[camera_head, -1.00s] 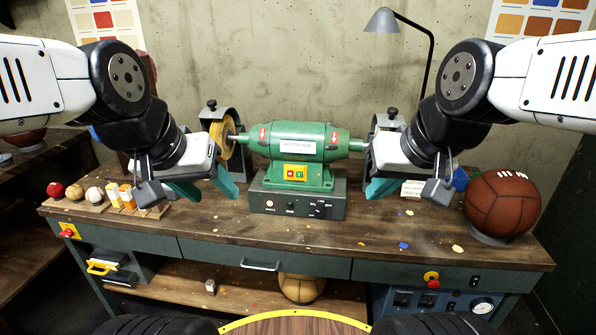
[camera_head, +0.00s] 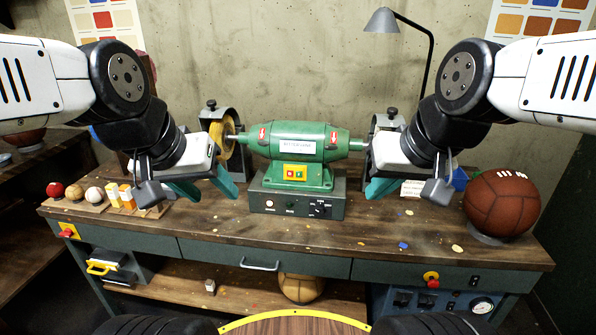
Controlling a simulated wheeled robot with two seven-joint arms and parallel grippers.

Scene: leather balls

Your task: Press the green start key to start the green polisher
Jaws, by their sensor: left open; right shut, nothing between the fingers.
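The green polisher (camera_head: 296,140) stands on the bench with a buffing wheel (camera_head: 221,139) on its left shaft. On its front is a yellow switch plate (camera_head: 295,167) with a red key (camera_head: 290,174) on the left and the green start key (camera_head: 299,174) on the right. My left gripper (camera_head: 204,190) is open and empty, in front of the left wheel and apart from the keys. My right gripper (camera_head: 381,188) is shut and empty, to the right of the polisher and apart from the keys. It hides the polisher's right wheel.
A control box (camera_head: 297,205) with knobs sits under the polisher. Small balls and jars stand on a wooden board (camera_head: 92,207) at left. A brown leather ball (camera_head: 499,203) sits at the bench's right end. The bench top (camera_head: 290,238) in front is mostly clear, with a few scraps.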

